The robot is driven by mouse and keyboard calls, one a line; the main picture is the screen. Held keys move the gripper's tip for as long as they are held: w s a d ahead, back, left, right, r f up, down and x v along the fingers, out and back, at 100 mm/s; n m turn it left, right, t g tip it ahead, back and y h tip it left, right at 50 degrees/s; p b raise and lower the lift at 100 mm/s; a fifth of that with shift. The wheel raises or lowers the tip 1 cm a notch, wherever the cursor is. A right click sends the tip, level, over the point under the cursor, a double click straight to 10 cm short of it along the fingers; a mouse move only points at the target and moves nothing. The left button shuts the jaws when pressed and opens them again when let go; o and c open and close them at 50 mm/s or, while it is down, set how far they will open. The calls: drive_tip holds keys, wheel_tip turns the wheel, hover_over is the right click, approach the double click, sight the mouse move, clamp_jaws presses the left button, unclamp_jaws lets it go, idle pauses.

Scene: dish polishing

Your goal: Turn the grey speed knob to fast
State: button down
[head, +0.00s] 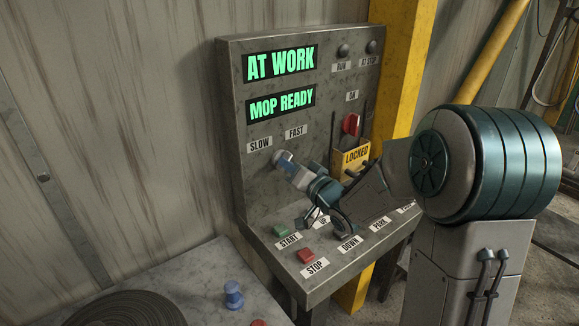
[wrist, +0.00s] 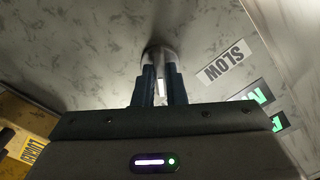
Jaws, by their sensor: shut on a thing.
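The grey speed knob (head: 279,156) is on the upright face of the control panel (head: 232,95), below the SLOW label (head: 259,145) and the FAST label (head: 296,132). My gripper (head: 290,168) reaches it from the right and front. In the wrist view my gripper's (wrist: 160,88) two dark fingers are shut on the knob (wrist: 160,53), one on each side. The SLOW label (wrist: 221,69) shows upside down to the right there. The fingers cover much of the knob, so I cannot tell which way it points.
Lit signs (head: 281,64) read AT WORK and MOP READY. A yellow LOCKED block (head: 352,158) and a red switch (head: 351,124) are right of my gripper. Green START (head: 281,230) and red STOP (head: 306,255) buttons lie below. A blue peg (head: 233,294) stands on the left bench.

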drive_tip(key=shift+f, duration=0.1)
drive_tip(key=c, duration=1.5)
unclamp_jaws()
drive_tip(key=b+v, duration=0.1)
drive_tip(key=v, duration=1.3)
drive_tip(key=shift+a, duration=0.15)
